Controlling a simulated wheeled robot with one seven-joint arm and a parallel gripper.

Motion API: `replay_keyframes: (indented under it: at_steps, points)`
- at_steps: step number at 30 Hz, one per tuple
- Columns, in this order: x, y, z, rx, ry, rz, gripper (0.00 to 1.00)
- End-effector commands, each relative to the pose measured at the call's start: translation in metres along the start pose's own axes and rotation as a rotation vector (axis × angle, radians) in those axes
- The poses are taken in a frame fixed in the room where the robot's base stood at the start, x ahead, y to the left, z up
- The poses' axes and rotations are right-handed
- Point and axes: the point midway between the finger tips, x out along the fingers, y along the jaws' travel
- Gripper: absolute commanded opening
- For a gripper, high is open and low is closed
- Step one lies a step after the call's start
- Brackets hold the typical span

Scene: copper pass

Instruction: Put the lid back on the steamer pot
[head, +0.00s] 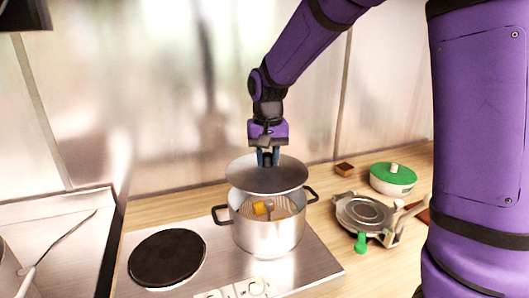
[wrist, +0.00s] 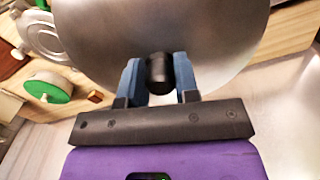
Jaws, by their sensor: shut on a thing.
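The steamer pot (head: 268,238) is a steel pot with two dark side handles, standing at the right of the metal hob. Inside it a perforated insert and something orange-yellow show. The lid (head: 255,181) is a grey metal disc held above the pot, with a gap between them, set slightly towards the back. In the wrist view the lid (wrist: 215,35) fills the upper middle. My gripper (head: 268,158) is shut on the lid's black knob (wrist: 159,73), with a blue finger on each side of it.
A dark round hotplate (head: 167,258) lies left of the pot. On the wooden counter at right are a green-lidded dish (head: 393,179), a metal press-like device (head: 365,213) with a green knob, and a small brown block (head: 344,169). The wall is close behind.

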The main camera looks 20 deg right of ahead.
Motion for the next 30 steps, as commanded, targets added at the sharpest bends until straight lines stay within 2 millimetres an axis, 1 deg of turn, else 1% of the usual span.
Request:
replay_keyframes:
  at_steps: [18,24,30]
  points:
    - [0.049,0.0,0.0,0.0,-0.001,0.001,0.03]
    - [0.057,0.0,0.0,0.0,0.0,0.0,0.03]
    - [0.059,0.0,0.0,0.0,0.001,0.0,0.03]
